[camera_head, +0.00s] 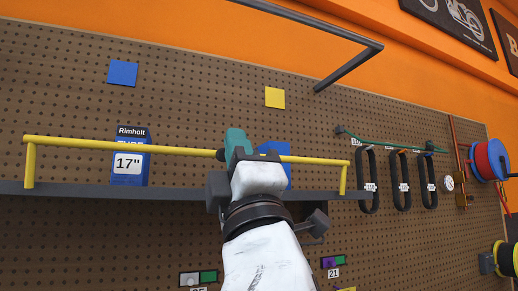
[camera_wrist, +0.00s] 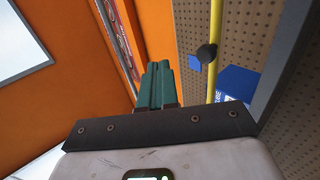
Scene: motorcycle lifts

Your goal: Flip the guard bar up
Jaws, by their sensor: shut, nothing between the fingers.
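The guard bar (camera_head: 100,145) is a long yellow rail with a short leg at each end, in front of the grey shelf (camera_head: 85,190). In the head view it appears above the shelf edge. A dark knob (camera_head: 220,155) sits on it near my gripper (camera_head: 237,141). My gripper's teal fingers are shut and empty and overlap the bar in this view, hiding a piece of it. In the wrist view the fingers (camera_wrist: 160,84) point up the picture. The yellow bar (camera_wrist: 214,45) and its knob (camera_wrist: 206,53) are to their right, with a gap in the picture; I cannot tell the depth.
A blue 17" box (camera_head: 128,170) stands behind the bar on the left, and another blue box (camera_head: 273,148) is partly hidden by my gripper. A grey metal frame (camera_head: 350,68) juts out above. Black loops (camera_head: 400,182) hang on the pegboard at right.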

